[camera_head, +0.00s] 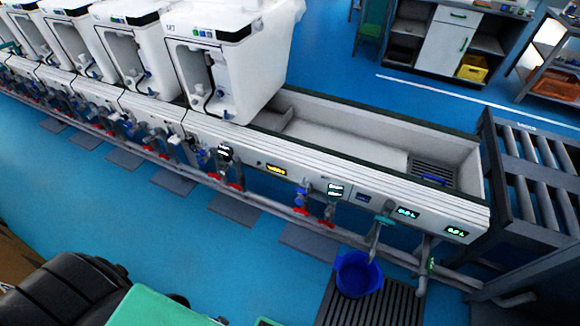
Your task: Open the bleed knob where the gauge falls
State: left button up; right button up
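A long grey test bench (380,182) runs from the upper left to the right, with valves along its front. One valve group has a blue handle (300,197), a red-ended fitting (326,221) and a small dark gauge display (335,189). Another dark gauge display (225,152) sits further left above more red-ended fittings (235,184). The readings are too small to tell, so I cannot see which gauge falls. Which part is the bleed knob is also unclear. Neither of my grippers is in view.
A blue bucket (357,275) stands below on a dark floor grate (398,300). A roller table (535,165) adjoins the right end. Blue floor (240,265) lies open in front.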

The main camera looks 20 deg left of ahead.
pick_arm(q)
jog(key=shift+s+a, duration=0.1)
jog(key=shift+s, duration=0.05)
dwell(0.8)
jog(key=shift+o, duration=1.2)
